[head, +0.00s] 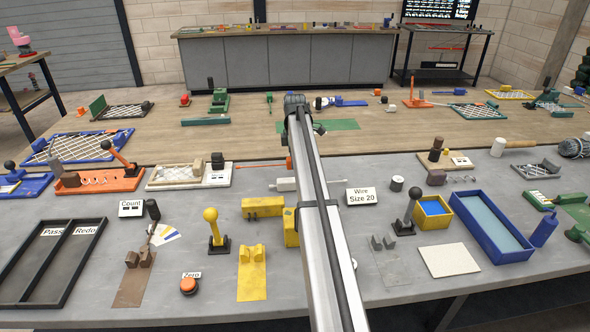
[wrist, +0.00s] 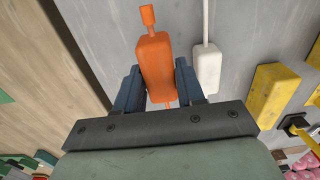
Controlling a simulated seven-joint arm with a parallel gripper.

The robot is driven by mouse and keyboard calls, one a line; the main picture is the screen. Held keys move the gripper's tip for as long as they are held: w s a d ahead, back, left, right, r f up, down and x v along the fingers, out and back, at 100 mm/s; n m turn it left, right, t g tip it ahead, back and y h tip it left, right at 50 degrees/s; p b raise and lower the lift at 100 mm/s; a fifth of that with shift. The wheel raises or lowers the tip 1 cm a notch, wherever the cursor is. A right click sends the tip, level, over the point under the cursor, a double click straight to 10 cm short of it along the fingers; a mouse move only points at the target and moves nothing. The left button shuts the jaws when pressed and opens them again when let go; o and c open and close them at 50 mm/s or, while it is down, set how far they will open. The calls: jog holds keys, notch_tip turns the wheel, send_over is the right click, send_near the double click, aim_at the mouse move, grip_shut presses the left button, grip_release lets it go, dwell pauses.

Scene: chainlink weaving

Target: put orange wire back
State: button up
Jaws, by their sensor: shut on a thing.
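In the wrist view, my gripper (wrist: 157,78) is shut on the orange wire's block-shaped handle (wrist: 155,62), with one blue-grey finger on each side. A short orange stub with a wider tip extends from the handle's far end. The orange wire (head: 250,166) also shows in the head view as a thin rod left of my arm, near the wooden strip's edge. My arm hides my gripper and part of the handle there. A similar white wire tool (wrist: 207,68) lies beside the right finger; it also shows in the head view (head: 285,184). Whether the orange wire touches the table cannot be told.
Yellow blocks (head: 262,207) stand in front of the white tool. An orange lever fixture (head: 98,181) and a framed mesh tray (head: 188,176) stand left.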

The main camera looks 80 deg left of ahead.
jog(key=shift+f, duration=2)
jog(key=shift+f, duration=0.1)
jog(key=o, duration=1.1)
notch_tip(320, 180, up, 12)
jog(key=shift+r, duration=0.1)
